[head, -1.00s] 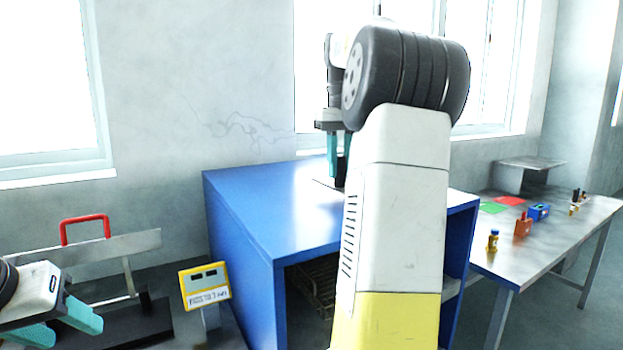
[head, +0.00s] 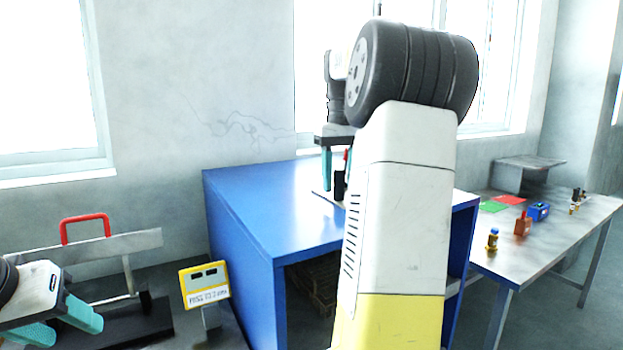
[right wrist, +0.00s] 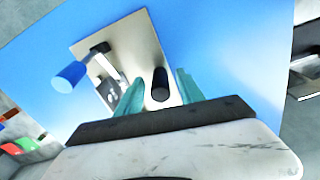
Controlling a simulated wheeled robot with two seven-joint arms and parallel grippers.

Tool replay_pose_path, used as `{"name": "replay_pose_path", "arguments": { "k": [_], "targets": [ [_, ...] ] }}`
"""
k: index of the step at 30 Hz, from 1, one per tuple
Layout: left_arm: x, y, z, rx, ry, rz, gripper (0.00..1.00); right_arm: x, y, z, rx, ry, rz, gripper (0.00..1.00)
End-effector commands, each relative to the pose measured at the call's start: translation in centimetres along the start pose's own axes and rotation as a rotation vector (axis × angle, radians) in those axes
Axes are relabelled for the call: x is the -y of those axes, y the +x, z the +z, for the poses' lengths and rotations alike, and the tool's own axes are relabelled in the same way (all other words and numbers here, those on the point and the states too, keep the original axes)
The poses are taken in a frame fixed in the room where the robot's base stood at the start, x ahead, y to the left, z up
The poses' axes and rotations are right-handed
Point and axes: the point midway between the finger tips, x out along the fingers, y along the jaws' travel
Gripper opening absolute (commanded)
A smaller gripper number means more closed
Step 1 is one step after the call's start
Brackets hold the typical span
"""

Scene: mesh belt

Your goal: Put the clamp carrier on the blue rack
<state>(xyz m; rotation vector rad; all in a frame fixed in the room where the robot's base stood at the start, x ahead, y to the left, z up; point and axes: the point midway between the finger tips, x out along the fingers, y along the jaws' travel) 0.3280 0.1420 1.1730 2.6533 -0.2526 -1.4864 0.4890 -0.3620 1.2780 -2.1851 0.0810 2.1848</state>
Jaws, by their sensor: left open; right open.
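The clamp carrier, a pale flat plate (right wrist: 122,42) with a black upright post (right wrist: 160,85) and a blue-tipped lever (right wrist: 69,77), rests on top of the blue rack (head: 250,205). In the head view my right arm hides most of it; the black post (head: 340,185) shows. My right gripper (right wrist: 157,88) is open, its teal fingers on either side of the black post with gaps. It also shows in the head view (head: 336,170), low over the rack top. My left gripper (head: 60,322) is open and empty at the lower left, away from the rack.
Near my left gripper are a red handle (head: 85,217) on a grey bar (head: 110,250) and a yellow display box (head: 205,284). The rack's left top is clear.

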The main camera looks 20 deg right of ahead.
Motion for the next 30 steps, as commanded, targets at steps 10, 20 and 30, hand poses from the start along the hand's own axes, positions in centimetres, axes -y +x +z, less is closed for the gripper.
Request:
{"name": "replay_pose_path", "arguments": {
  "k": [10, 20, 30],
  "targets": [
    [0.0, 0.0, 0.0, 0.0, 0.0, 0.0, 0.49, 0.0, -3.2, -0.1, -0.005, 0.0, 0.001, 0.45],
    [0.0, 0.0, 0.0, 0.0, 0.0, 0.0, 0.49, 0.0, -7.4, -0.1, 0.0, -0.001, 0.0, 0.45],
    [0.0, 0.0, 0.0, 0.0, 0.0, 0.0, 0.49, 0.0, -7.8, 0.0, 0.001, 0.0, 0.0, 0.45]
  ]
}}
